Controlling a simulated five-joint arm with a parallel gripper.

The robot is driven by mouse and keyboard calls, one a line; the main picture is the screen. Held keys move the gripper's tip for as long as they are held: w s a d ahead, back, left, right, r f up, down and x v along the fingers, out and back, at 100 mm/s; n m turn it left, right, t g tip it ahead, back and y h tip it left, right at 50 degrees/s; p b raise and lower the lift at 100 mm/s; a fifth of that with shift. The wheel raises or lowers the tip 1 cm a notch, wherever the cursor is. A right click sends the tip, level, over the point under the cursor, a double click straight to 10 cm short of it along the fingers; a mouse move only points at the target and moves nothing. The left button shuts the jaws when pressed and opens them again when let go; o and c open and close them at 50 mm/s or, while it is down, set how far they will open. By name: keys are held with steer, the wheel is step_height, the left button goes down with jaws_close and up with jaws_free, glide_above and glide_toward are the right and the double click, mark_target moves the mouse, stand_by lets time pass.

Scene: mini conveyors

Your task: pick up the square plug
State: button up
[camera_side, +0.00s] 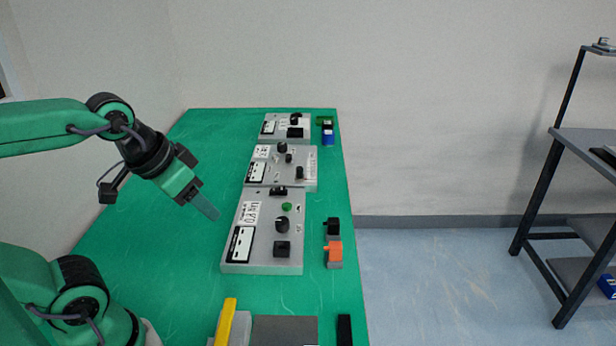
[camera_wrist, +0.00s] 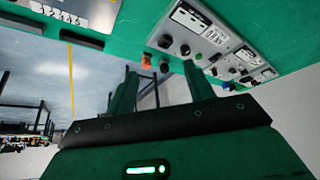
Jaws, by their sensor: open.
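My gripper (camera_side: 208,209) is open and empty, in the air left of the nearest grey panel (camera_side: 237,262). In the wrist view its two fingers (camera_wrist: 158,82) stand apart with nothing between them. A black square piece (camera_side: 282,248) sits on that panel's lower right part. Beside the panel, an orange block (camera_side: 334,249) on a grey base and a black block (camera_side: 332,226) stand on the green table. I cannot tell for certain which of these is the square plug. The orange block also shows in the wrist view (camera_wrist: 146,62), small and beyond the fingers.
Two more grey panels with knobs stand farther back, a middle one (camera_side: 308,181) and a far one (camera_side: 270,132). A blue block (camera_side: 327,137) is at the far right. A yellow bar (camera_side: 226,322) and a dark grey box (camera_side: 284,331) are at the front.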

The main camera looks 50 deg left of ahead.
steer(key=shift+w, duration=0.1)
steer(key=n+g, duration=0.6)
steer(key=n, duration=0.3)
glide_above(335, 220)
steer(key=f, duration=1.4)
steer(key=shift+s, duration=0.2)
steer(key=shift+w+f, duration=0.2)
steer(key=shift+f, duration=0.15)
steer(key=shift+f, duration=0.1)
steer(key=shift+f, duration=1.2)
